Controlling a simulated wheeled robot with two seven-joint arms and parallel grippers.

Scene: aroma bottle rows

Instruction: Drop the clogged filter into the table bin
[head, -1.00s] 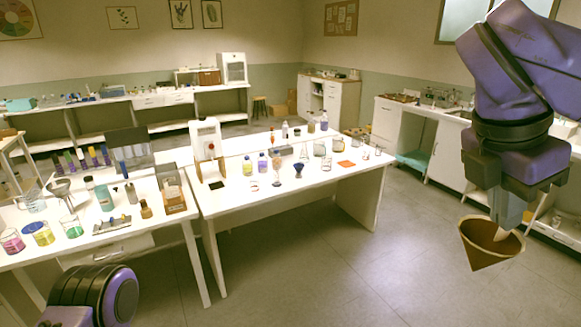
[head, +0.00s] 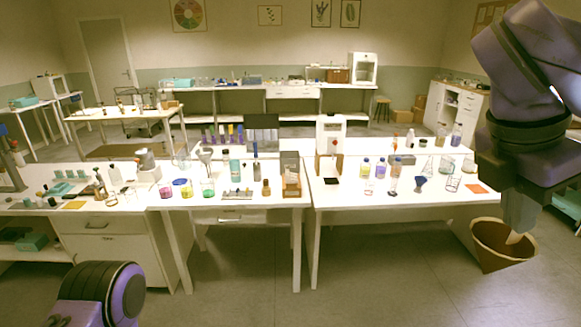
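The clogged filter (head: 489,244), a brown paper cone with a wide open top, hangs at the right of the head view, in front of the right table's end. My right gripper (head: 516,228) points down at its rim, with a pale fingertip inside the cone, and holds it in the air. The fingers are partly hidden by the cone. Of my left arm only a purple and black link shows at the lower left; its gripper is out of view. I cannot make out a table bin for certain among the small things on the tables.
The right white table (head: 340,198) bears bottles, glassware, a blue funnel (head: 420,183), an orange square (head: 475,188) and a white machine (head: 330,140). The middle table holds beakers and a wooden stand (head: 291,175). Another bench (head: 130,200) stands left. Open floor (head: 370,265) lies in front.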

